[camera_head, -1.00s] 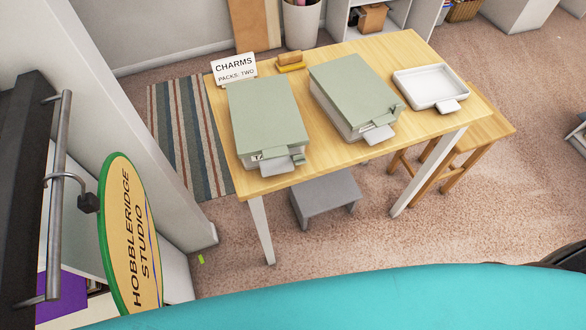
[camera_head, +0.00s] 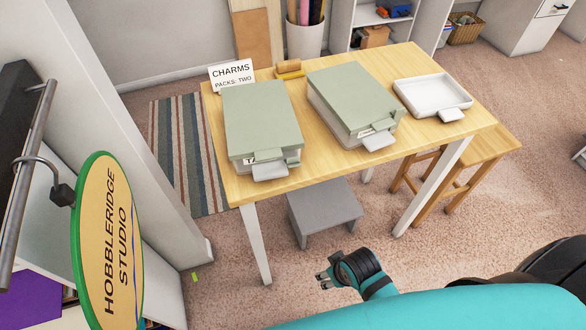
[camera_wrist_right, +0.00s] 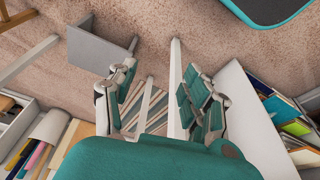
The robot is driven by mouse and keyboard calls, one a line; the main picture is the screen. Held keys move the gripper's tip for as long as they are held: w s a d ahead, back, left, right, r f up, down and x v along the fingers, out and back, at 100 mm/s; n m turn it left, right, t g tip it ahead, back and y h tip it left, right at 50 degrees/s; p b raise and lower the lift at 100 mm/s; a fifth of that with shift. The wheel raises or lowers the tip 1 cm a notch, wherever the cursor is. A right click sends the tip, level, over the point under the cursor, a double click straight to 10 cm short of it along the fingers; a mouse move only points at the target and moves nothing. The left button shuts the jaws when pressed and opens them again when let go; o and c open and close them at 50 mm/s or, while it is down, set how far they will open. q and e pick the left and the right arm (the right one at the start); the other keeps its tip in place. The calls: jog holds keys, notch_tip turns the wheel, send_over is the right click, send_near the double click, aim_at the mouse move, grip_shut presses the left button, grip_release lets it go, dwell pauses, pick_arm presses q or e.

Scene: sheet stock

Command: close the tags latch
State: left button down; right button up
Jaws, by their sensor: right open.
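Two boxes with pale green lids stand on the wooden table. The left box (camera_head: 262,118) has a front label that starts "TA", partly hidden by its latch. That latch is a pale grey flap (camera_head: 270,171) that sticks out from the front. The right box (camera_head: 350,97) has a similar flap (camera_head: 378,141), and its label is mostly hidden. Both lids look down. My right gripper (camera_head: 323,280) is open and empty, low in front of the table and apart from both boxes. Its spread fingers show in the right wrist view (camera_wrist_right: 158,105). My left gripper is not in view.
A white tray (camera_head: 406,103) with a grey tab lies at the table's right. A CHARMS sign (camera_head: 231,74) and a wood-backed block (camera_head: 289,69) stand at the back. A grey step stool (camera_head: 325,207) and a wooden stool (camera_head: 488,150) are by the table.

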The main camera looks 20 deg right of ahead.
jog(key=w+a+r+n+y+b, duration=0.1)
jog(key=w+a+r+n, duration=0.25)
jog(key=r, duration=0.35)
jog(key=w+a+r+n+y, duration=0.25)
jog(key=a+r+n, duration=0.2)
jog(key=r, duration=0.25)
jog(key=w+a+r+n+y+b, duration=0.1)
jog(key=w+a+r+n, duration=0.25)
jog(key=r, duration=0.35)
notch_tip(320, 180, up, 26)
jog(key=f+n+g+h, duration=0.1)
jog(key=n+g+h, duration=0.3)
jog(key=n, duration=1.7)
send_over(295, 164)
jog(key=t+h, duration=0.1)
notch_tip(295, 164, down, 17)
jog(key=shift+r+b, duration=0.15)
jog(key=shift+b, duration=0.4)
jog(key=shift+c, duration=0.3)
grip_shut()
jog(key=shift+r, duration=0.1)
